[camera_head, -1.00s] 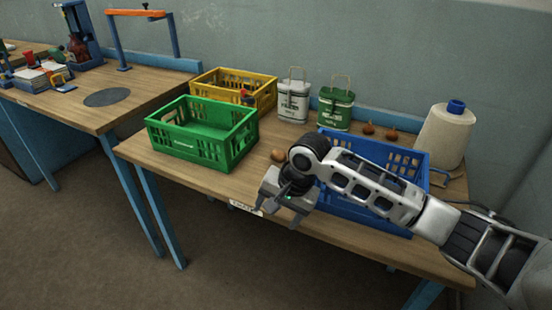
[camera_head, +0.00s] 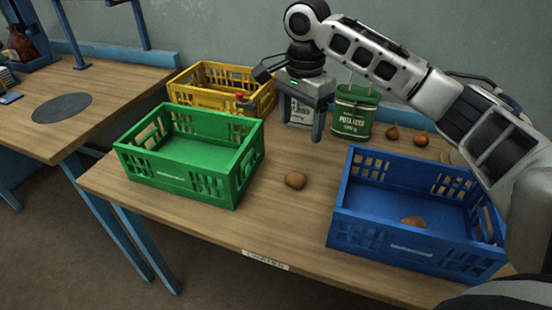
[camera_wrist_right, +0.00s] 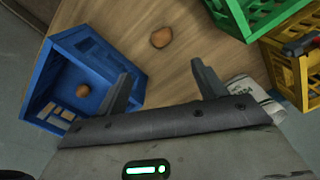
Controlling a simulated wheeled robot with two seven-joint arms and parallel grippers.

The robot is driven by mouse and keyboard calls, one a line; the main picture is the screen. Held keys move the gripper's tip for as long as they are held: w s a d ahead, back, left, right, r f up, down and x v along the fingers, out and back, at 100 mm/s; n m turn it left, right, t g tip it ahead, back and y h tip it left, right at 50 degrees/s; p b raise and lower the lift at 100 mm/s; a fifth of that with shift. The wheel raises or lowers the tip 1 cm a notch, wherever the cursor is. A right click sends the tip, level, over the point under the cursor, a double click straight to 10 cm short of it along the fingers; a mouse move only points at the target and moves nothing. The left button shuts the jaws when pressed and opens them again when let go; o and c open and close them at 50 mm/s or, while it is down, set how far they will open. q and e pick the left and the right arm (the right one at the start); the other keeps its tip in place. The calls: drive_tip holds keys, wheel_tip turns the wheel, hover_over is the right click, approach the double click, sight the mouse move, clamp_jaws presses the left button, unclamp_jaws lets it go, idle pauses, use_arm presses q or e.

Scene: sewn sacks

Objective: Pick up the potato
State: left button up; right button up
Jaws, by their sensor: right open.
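A brown, potato-like lump (camera_head: 295,180) lies on the bare table between the green and blue crates. It also shows in the right wrist view (camera_wrist_right: 161,37), beyond the fingertips. A second brown lump (camera_head: 413,222) lies inside the blue crate and shows in the wrist view too (camera_wrist_right: 83,91). My right gripper (camera_head: 301,120) is open and empty. It is raised, behind the lump on the table in the head view, in front of the white tin. In the wrist view its two fingers (camera_wrist_right: 162,76) stand wide apart with nothing between them. My left gripper is not in view.
The green crate (camera_head: 187,190) stands left, the yellow crate (camera_head: 185,92) behind it, the blue crate (camera_head: 385,243) right. A white tin (camera_head: 299,112), a green tin (camera_head: 353,113) and two onion-like bulbs (camera_head: 393,133) stand at the back. The table between the green and blue crates is otherwise clear.

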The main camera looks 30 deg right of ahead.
drive_tip(key=w, duration=0.1)
hover_over(295, 176)
wheel_tip(295, 176, down, 10)
drive_tip(key=shift+d+r+b, duration=0.15)
drive_tip(key=shift+b, duration=0.15)
drive_tip(key=shift+w+f, duration=0.1)
drive_tip(key=shift+f, duration=0.4)
wheel_tip(295, 176, down, 5)
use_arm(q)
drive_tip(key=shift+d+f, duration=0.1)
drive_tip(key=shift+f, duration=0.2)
use_arm(e)
drive_tip(key=shift+c, duration=0.3)
drive_tip(key=c, duration=1)
